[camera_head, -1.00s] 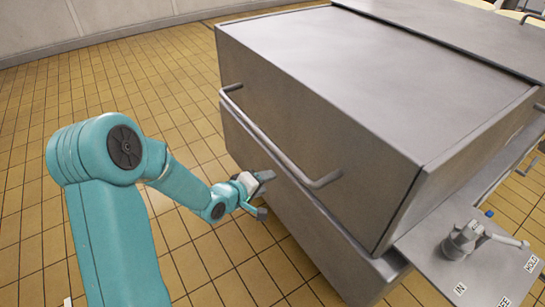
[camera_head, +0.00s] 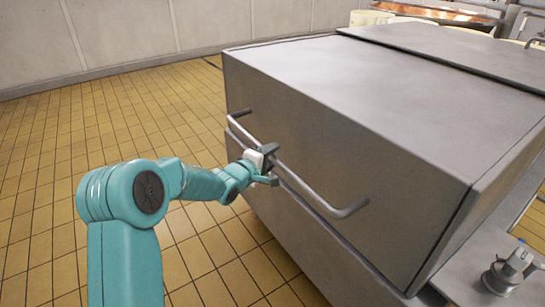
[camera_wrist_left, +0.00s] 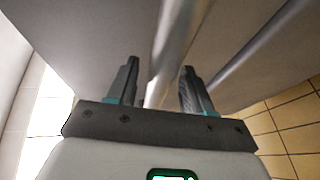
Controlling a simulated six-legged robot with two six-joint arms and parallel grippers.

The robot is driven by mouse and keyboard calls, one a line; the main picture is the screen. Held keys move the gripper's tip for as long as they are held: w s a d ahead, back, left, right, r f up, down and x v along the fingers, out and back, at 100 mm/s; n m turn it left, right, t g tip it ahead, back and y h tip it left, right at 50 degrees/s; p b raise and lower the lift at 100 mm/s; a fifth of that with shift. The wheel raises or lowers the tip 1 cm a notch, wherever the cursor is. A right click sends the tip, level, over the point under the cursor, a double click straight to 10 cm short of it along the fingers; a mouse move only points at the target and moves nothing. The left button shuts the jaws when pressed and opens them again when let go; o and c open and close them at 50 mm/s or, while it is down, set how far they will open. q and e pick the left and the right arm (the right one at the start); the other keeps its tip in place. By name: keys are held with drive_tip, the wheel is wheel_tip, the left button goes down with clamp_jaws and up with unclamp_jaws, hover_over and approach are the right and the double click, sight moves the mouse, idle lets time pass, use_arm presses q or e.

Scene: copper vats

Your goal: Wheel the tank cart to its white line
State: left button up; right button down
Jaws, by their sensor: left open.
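The tank cart (camera_head: 330,130) is a large grey metal box filling the right of the head view. A long bar handle (camera_head: 325,200) runs along its near side. My left gripper (camera_head: 272,166) is open at the middle of this handle. In the left wrist view the handle (camera_wrist_left: 172,45) passes between the two spread fingers of my left gripper (camera_wrist_left: 157,78), and they are not closed on it. I cannot tell how deep the bar sits between them. My right gripper is out of view. I see no white line on the floor now.
Yellow tiled floor (camera_head: 110,135) lies open to the left of the cart, up to a pale wall (camera_head: 120,35). A valve fitting (camera_head: 512,270) stands on a grey shelf at lower right. Copper vats and pipes (camera_head: 450,12) show at the back right.

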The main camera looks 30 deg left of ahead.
use_arm(q)
drive_tip(key=shift+w+f, duration=0.1)
drive_tip(key=shift+w, duration=0.9)
clamp_jaws()
drive_tip(key=shift+f, duration=0.15)
